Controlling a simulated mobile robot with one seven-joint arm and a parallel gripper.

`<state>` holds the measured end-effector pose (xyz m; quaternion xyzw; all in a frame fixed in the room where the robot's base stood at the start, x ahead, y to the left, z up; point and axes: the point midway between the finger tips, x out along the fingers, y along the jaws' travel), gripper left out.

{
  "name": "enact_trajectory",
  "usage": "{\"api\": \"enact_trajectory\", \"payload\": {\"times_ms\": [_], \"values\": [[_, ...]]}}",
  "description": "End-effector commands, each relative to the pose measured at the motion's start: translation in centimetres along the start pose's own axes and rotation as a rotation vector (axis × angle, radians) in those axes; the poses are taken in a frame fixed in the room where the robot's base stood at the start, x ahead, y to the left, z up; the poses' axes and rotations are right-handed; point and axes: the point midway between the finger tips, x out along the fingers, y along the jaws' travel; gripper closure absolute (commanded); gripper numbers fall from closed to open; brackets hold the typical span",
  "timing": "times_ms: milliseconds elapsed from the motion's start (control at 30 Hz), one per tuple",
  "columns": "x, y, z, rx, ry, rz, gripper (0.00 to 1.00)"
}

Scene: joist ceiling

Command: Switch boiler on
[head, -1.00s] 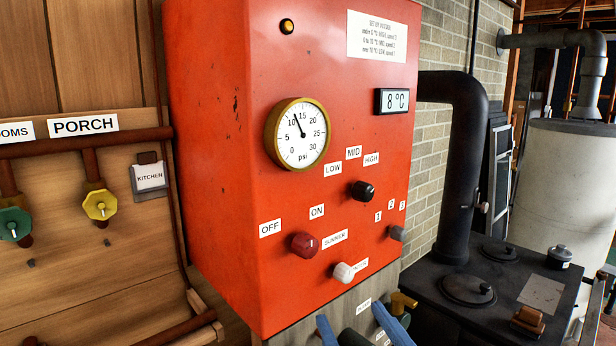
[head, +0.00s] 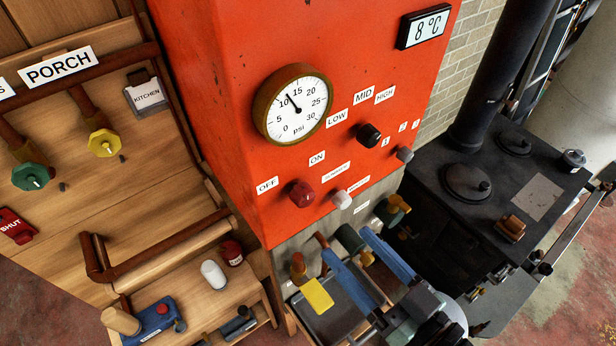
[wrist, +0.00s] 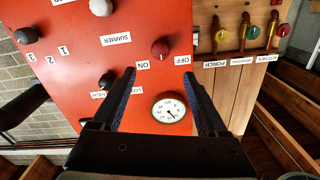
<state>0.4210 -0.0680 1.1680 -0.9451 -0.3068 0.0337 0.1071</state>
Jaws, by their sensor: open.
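The boiler is a tall orange-red cabinet (head: 225,115) with knobs and a gauge on its front. Its red knob (head: 300,193) sits low on the front, with the OFF label (head: 267,185) to its left and the ON label (head: 317,158) above right. I cannot tell which label the knob points to. My gripper (head: 348,245) is open and empty, with two blue fingers below and right of the knob in the head view. In the wrist view the panel appears upside down, and the red knob (wrist: 160,48) lies just beyond and between the fingertips (wrist: 160,72).
A black knob (head: 369,135), white knob (head: 341,199) and grey knob (head: 404,154) are close by. The pressure gauge (head: 293,104) and 8 °C display (head: 424,26) are above. A black stove (head: 455,205) stands right; a wooden bench (head: 205,295) with small items is left.

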Motion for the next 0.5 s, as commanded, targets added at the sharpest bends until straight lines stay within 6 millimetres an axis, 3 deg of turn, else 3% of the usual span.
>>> {"api": "enact_trajectory", "payload": {"times_ms": [500], "values": [[9.9,-0.1,-0.3,0.000,-0.002,-0.003,0.24]]}}
